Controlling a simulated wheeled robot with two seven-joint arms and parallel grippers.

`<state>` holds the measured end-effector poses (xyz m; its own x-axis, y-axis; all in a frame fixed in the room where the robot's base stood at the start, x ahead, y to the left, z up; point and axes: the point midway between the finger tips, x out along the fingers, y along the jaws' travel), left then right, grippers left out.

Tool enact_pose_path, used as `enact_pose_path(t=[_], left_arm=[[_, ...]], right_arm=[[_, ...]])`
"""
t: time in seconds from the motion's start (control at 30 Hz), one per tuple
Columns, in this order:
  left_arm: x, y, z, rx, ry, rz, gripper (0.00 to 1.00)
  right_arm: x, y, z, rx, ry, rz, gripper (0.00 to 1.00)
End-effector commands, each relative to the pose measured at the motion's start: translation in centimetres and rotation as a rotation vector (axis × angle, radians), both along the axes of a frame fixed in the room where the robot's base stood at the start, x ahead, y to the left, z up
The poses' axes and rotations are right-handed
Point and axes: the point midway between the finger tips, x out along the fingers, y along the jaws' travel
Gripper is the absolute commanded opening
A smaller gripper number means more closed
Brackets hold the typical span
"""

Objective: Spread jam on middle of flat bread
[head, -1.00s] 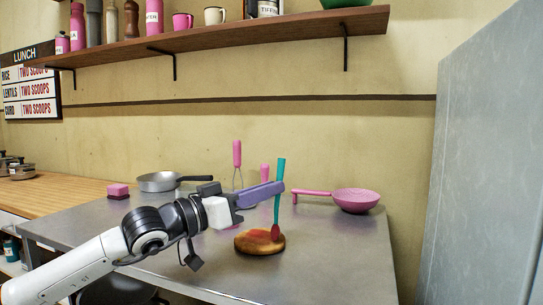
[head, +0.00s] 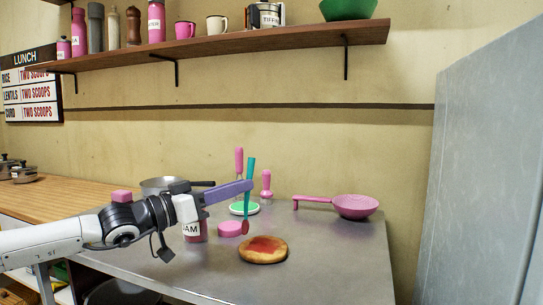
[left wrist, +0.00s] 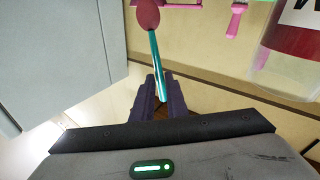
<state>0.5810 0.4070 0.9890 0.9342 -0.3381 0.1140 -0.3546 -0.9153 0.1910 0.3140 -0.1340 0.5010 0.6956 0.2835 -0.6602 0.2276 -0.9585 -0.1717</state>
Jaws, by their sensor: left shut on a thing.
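The flat bread (head: 251,256) lies on the grey metal table (head: 330,255), with a red jam patch (head: 264,244) on its middle. My left gripper (head: 249,186) is shut on a teal spoon (head: 247,200) held near upright, its red-coated tip (head: 245,228) low, behind and left of the bread and apparently clear of it. In the left wrist view the fingers (left wrist: 155,92) pinch the teal handle (left wrist: 158,68); the red end (left wrist: 148,14) is at the top. The jam jar (head: 195,236) stands left of the bread, partly hidden by my gripper. My right gripper is not in view.
A pink round piece (head: 229,229) sits by the jar. Behind are pink-handled utensils (head: 266,182), a green-and-white round item (head: 239,210) and a pan (head: 158,186). The table's right front is clear.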

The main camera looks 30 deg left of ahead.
Motion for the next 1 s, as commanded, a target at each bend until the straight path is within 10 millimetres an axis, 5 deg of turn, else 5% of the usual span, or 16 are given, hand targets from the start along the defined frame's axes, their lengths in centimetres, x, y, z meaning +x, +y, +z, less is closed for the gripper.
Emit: enact_pose_path(t=[0.6, 1.0], left_arm=[[-0.3, 0.5, 5.2, -0.001, 0.005, 0.008, 0.0], [-0.4, 0.5, 5.6, -0.002, 0.006, 0.009, 0.0]], right_arm=[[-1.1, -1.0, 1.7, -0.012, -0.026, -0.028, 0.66], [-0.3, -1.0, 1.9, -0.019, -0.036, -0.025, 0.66]])
